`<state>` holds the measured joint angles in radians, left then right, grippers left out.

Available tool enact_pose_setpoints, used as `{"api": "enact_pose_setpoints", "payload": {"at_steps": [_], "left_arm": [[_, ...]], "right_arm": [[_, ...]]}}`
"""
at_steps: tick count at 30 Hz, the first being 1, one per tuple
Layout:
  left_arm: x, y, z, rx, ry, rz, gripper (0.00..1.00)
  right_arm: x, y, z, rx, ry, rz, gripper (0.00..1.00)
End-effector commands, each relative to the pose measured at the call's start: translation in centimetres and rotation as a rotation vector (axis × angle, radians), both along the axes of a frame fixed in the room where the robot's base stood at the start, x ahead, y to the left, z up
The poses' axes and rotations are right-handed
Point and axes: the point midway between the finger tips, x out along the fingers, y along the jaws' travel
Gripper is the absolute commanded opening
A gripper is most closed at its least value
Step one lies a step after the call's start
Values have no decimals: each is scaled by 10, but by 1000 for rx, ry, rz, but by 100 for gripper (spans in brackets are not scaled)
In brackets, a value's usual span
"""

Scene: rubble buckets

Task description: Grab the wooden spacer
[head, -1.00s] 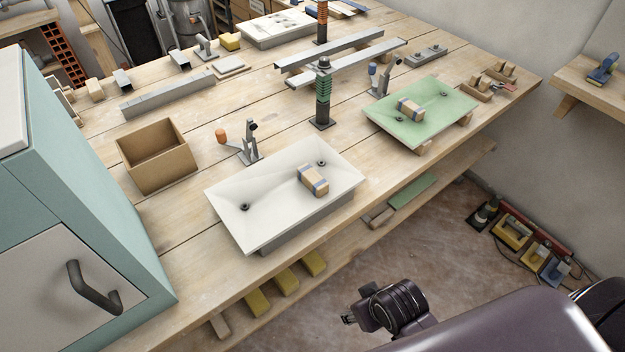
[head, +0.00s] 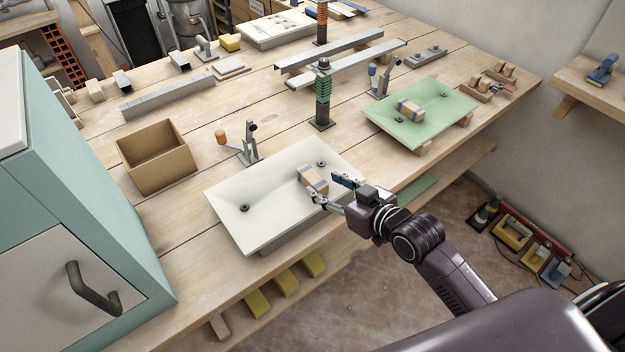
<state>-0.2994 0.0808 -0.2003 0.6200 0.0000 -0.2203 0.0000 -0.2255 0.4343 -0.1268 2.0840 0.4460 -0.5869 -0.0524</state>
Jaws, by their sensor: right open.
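A wooden spacer (head: 313,179) with a blue-grey band lies on the right part of the white plate (head: 262,186) on the workbench. A similar wooden block with a blue band (head: 411,107) lies on the green plate (head: 436,103) farther right. My right gripper (head: 331,190) is open over the right edge of the white plate. Its fingers point at the spacer on the white plate, close to its near right side. One finger partly overlaps the spacer's lower end in the picture, and I cannot tell whether they touch. My left gripper is not in view.
An orange-tipped toggle clamp (head: 247,143) stands behind the white plate, and a dark post with green rings (head: 323,98) stands behind it to the right. An open cardboard box (head: 156,157) is at the left. A teal cabinet (head: 95,215) fills the left side.

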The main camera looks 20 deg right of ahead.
Motion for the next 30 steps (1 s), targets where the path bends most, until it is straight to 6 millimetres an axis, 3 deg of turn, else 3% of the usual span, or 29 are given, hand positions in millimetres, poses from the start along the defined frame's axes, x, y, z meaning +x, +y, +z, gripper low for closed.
{"api": "enact_pose_setpoints", "payload": {"at_steps": [15,24,30], "left_arm": [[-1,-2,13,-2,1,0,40],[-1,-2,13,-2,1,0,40],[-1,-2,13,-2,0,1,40]], "right_arm": [[52,19,-24,0,3,0,46],[56,21,-27,-1,3,0,46],[56,20,-27,-2,3,0,26]]}}
